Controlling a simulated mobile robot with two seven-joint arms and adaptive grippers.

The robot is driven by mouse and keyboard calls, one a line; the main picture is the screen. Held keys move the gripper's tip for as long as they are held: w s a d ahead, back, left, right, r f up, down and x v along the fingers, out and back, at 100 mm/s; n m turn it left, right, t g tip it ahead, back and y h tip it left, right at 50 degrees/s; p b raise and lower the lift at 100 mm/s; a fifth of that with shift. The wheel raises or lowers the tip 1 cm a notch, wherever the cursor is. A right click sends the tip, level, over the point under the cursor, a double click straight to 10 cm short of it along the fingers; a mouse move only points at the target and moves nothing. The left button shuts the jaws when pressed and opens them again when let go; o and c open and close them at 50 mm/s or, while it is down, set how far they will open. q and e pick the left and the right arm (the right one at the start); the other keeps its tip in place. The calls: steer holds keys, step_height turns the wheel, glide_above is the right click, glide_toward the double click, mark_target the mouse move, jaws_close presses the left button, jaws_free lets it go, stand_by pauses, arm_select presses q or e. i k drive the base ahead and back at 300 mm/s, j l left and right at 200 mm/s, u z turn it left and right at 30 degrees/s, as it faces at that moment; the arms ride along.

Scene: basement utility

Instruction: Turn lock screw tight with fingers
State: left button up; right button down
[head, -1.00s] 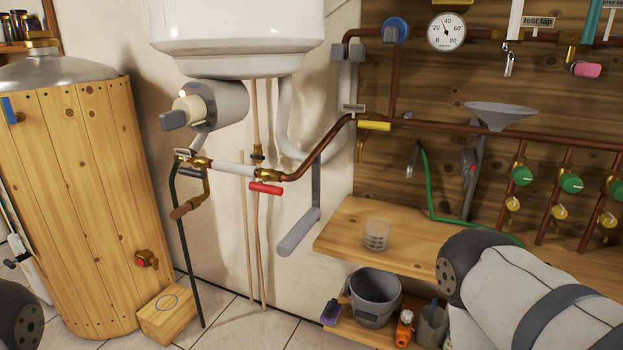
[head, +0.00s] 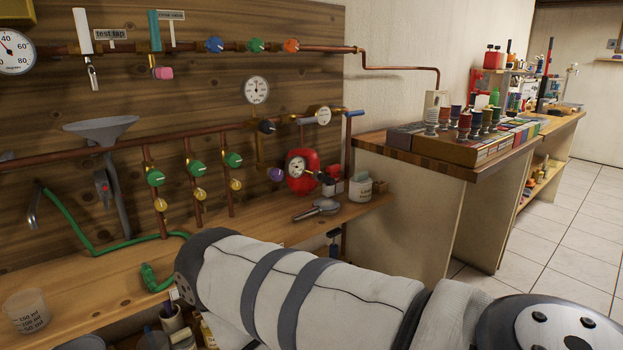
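I cannot tell which part is the lock screw. Several small fittings show on the pipework: yellow knobs such as the left one (head: 160,204), green knobs such as the left one (head: 155,178), a purple knob (head: 276,174) and a pink-handled tap (head: 163,73). A red vessel (head: 303,178) with a gauge sits at the right end of the pipes. My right arm crosses the lower middle from the right, with its bulky links in front of the bench. Neither gripper shows, so whether they are open or shut is hidden.
A wooden bench (head: 110,275) runs under the pipe board, with a clear measuring cup (head: 27,310) and a green hose (head: 80,240) on it. A counter (head: 375,145) with boxes and spools stands at the right. Tiled floor (head: 570,225) is free there.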

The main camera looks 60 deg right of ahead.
mark_target(276, 174)
steer(key=z, duration=1.6)
steer(key=u, duration=1.8)
steer(key=z, duration=1.85)
